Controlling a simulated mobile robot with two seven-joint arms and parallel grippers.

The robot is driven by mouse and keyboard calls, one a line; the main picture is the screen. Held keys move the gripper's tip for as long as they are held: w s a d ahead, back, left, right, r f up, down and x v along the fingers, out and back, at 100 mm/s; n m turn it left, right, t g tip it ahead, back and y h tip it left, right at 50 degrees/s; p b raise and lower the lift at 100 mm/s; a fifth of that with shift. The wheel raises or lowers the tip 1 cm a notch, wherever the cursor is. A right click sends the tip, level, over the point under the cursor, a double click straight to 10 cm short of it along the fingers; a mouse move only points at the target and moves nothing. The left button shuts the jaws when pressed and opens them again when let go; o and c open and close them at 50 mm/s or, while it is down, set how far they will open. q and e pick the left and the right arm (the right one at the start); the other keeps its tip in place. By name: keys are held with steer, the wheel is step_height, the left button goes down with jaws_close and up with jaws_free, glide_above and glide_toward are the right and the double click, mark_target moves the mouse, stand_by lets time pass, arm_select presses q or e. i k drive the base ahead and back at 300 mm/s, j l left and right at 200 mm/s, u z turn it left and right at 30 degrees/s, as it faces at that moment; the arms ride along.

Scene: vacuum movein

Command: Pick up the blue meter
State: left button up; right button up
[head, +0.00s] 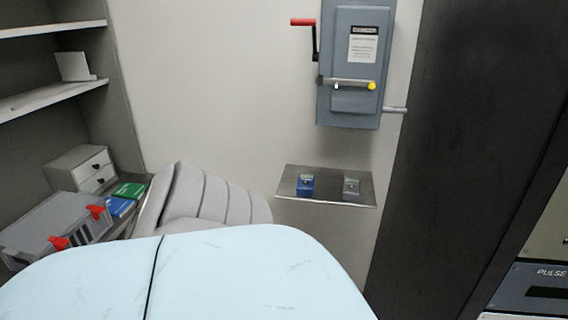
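A small blue meter (305,185) stands on a metal wall shelf (336,201) in the middle of the head view. A similar grey meter (351,188) stands to its right on the same shelf, with a gap between them. Neither of my grippers is in view.
A grey electrical box (354,65) with a red-handled lever hangs above the shelf. A dark cabinet (455,130) stands close on the right. A pale blue rounded surface (230,280) fills the foreground, with a grey ribbed thing (208,198) behind it. A toolbox (55,228) is at left.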

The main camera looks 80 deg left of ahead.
mark_target(304, 186)
steer(key=u, duration=2.3)
steer(key=i+j+z, duration=0.25)
steer(key=i+j, duration=0.4)
steer(key=i+j+z, duration=0.25)
steer(key=i+j, duration=0.35)
steer(key=j, duration=0.2)
